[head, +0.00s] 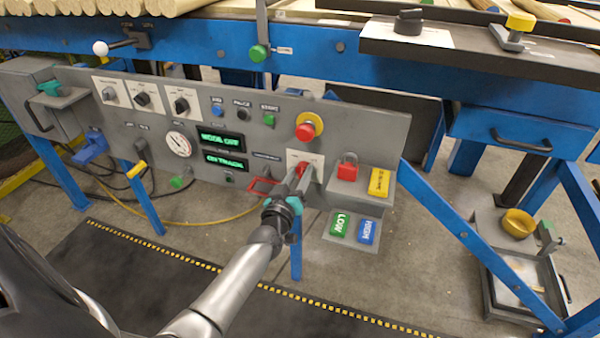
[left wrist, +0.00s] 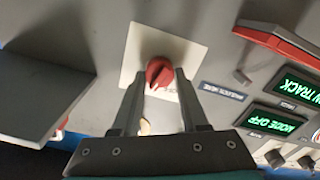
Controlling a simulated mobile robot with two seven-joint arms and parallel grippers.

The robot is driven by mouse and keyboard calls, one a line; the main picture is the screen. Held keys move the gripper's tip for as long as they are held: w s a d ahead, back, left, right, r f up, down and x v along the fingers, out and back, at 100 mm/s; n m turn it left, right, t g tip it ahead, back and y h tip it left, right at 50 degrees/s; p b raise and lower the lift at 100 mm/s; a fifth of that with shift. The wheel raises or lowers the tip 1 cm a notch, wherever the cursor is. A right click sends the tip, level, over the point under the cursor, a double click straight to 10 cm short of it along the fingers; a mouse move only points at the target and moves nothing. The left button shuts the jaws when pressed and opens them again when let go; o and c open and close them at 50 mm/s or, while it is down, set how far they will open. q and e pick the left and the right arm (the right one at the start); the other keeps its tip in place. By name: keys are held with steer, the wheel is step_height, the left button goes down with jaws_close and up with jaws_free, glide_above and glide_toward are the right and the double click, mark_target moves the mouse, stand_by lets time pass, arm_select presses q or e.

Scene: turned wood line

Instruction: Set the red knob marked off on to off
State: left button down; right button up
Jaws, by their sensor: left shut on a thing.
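The red knob (head: 301,168) sits on a pale plate at the right part of the grey control panel, below the emergency stop. In the left wrist view the red knob (left wrist: 158,71) is on its off-white plate (left wrist: 188,48), and its grip is tilted from upright. My left gripper (head: 298,178) is at the panel with its fingers on either side of the knob, shut on it. In the left wrist view the fingertips (left wrist: 160,78) flank the knob. The fingers hide part of the plate, and its marks are too small to read. My right gripper is not in view.
Green displays (head: 221,141) read "MODE OFF" and "ON TRACK". A red-and-yellow stop button (head: 309,126) is just above the knob. A red padlock (head: 347,167) and yellow block (head: 379,182) are to the right. A red handle (head: 262,186) is close on the left.

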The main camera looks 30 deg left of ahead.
arm_select(q)
steer(key=n, duration=0.3)
steer(key=shift+n, duration=0.4)
steer(key=n, duration=0.2)
steer(key=shift+f+n, duration=0.1)
steer(key=shift+n, duration=0.2)
steer(key=n, duration=0.4)
steer(key=shift+b, duration=0.3)
steer(key=shift+n, duration=0.8)
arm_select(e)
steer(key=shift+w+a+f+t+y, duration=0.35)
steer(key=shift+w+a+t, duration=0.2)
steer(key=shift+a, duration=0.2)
arm_select(q)
steer(key=c, duration=0.7)
jaws_free()
steer(key=shift+o, duration=1.4)
steer(key=shift+a, duration=0.1)
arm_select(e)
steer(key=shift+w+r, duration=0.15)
arm_select(q)
steer(key=shift+s, duration=0.1)
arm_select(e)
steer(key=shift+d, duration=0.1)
